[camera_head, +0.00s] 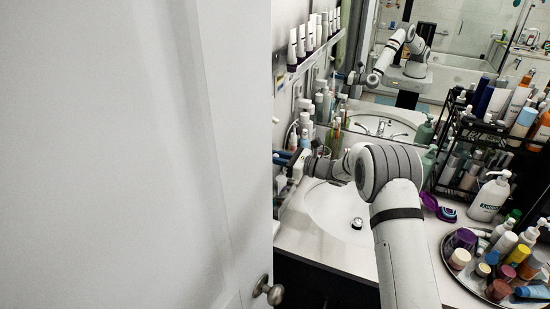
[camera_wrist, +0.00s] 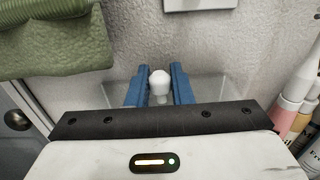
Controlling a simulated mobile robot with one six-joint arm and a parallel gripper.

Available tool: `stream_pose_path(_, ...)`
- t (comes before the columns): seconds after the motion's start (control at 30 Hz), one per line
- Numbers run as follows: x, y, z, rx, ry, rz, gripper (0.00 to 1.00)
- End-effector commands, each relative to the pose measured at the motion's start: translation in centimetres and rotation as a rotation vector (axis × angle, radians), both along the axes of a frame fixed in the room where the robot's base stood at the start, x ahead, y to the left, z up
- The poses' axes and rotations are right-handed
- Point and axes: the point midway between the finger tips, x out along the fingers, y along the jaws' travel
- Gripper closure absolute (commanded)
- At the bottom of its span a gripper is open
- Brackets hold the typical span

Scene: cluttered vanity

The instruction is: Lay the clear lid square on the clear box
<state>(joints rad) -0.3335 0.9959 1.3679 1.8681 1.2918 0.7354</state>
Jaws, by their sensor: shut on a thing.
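In the wrist view, the blue fingers of my gripper (camera_wrist: 159,76) are on either side of a small white knob (camera_wrist: 160,88) and shut on it. Faint see-through panels spread to both sides of the knob and look like the clear lid (camera_wrist: 207,88). I cannot make out the clear box apart from these panels, nor tell whether lid and box touch. In the head view, my gripper (camera_head: 283,158) is at the left end of the counter, close to the door edge. The lid and box cannot be made out there.
A white door (camera_head: 135,150) fills the left of the head view. The sink (camera_head: 340,215) lies under my arm. Bottles crowd the counter behind, and a tray (camera_head: 450,262) of bottles stands at right. In the wrist view, a green towel (camera_wrist: 50,42) hangs at left and bottles (camera_wrist: 295,105) stand at right.

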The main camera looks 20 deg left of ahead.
Motion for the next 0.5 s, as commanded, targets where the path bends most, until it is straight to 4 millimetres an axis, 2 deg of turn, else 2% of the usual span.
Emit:
stream_pose_path(0.13,0.0,-0.3,-0.2,0.004,-0.003,0.0,1.0)
stream_pose_path(0.5,0.0,-0.3,-3.7,0.003,-0.002,0.001,1.0)
